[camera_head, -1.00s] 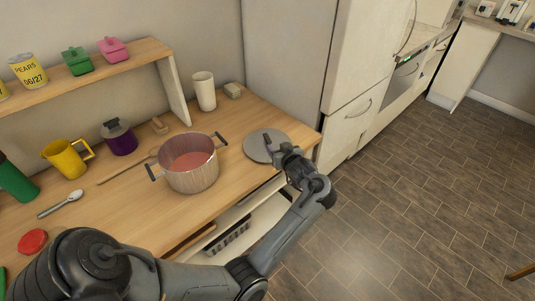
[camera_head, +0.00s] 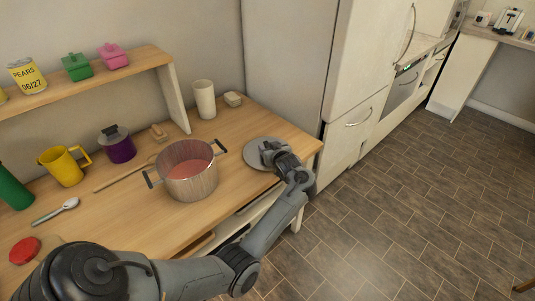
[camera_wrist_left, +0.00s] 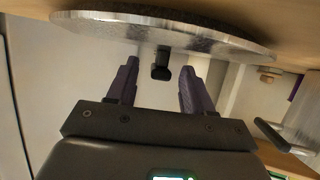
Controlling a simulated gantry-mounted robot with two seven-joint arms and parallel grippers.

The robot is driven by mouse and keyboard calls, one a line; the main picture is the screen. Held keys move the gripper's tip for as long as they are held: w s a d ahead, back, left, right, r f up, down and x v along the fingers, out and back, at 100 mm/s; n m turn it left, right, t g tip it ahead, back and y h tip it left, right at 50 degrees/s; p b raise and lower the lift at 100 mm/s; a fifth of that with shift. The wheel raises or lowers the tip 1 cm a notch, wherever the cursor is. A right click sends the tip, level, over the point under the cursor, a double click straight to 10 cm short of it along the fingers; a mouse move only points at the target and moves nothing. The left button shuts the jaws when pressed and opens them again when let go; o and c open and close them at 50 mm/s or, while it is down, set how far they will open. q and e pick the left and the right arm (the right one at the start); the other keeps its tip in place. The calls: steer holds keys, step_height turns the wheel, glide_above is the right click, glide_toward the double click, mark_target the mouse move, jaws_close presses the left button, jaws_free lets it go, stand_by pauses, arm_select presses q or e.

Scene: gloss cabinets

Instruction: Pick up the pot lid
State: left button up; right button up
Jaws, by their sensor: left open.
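The pot lid (camera_head: 254,154) is a flat grey disc lying on the right end of the wooden counter, beside the pot (camera_head: 188,176). In the left wrist view the lid (camera_wrist_left: 200,32) spans the top, with its dark handle (camera_wrist_left: 162,64) sticking out toward the gripper. My left gripper (camera_head: 270,150) is at the lid and hides part of it in the head view. The wrist view shows its two purple fingers (camera_wrist_left: 157,85) apart, one on each side of the handle, with gaps between. My right gripper is not in view.
The metal pot with reddish contents stands left of the lid; its side handle (camera_head: 219,146) points toward it. A tall white cabinet (camera_head: 357,70) rises at the right.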

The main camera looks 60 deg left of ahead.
arm_select(q)
steer(key=shift+w+a+f, duration=0.15)
steer(key=shift+a, duration=0.25)
jaws_close()
